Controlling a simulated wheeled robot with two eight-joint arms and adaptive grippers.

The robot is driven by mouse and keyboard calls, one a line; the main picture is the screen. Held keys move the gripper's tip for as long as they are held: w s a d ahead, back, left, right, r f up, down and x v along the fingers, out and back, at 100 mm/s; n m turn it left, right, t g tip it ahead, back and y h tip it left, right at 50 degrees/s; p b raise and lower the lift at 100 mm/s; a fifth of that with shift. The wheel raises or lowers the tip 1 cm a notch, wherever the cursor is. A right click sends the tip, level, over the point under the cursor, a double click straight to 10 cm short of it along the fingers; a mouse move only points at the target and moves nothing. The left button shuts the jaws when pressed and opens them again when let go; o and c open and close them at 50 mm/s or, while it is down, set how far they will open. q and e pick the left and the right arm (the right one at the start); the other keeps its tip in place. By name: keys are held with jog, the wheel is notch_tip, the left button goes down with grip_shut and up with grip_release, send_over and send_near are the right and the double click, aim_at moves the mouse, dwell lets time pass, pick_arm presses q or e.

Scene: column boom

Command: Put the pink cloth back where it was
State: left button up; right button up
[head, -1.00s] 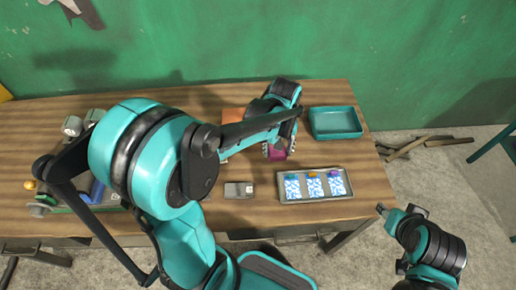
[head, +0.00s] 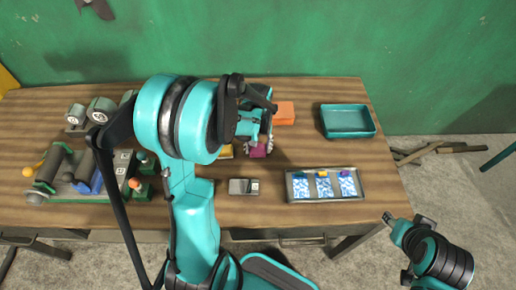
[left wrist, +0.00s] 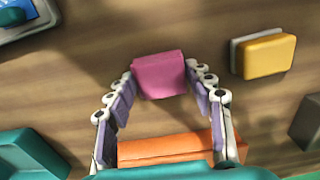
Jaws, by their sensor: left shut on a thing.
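The pink cloth (head: 258,151), a folded block shape, is at the tips of my left gripper (head: 258,143) over the middle of the table. In the left wrist view the pink cloth (left wrist: 160,75) sits between the fingertips of my left gripper (left wrist: 160,82), which is shut on it. I cannot tell its exact height above the wood. My right gripper (head: 389,218) is off the table's front right edge, far from the cloth; its jaws are too small to read.
An orange block (head: 284,113) and a yellow block (head: 227,151) lie near the left gripper. A teal tray (head: 347,133) stands at the back right, a metal tray (head: 296,197) with three patterned cards in front. A grey box (head: 244,187) is front centre; machinery (head: 65,180) is left.

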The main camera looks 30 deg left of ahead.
pick_arm(q)
jog(key=shift+r, duration=0.1)
jog(key=o, duration=0.7)
jog(key=shift+f, duration=0.2)
jog(key=o, duration=0.4)
jog(key=shift+r, duration=0.15)
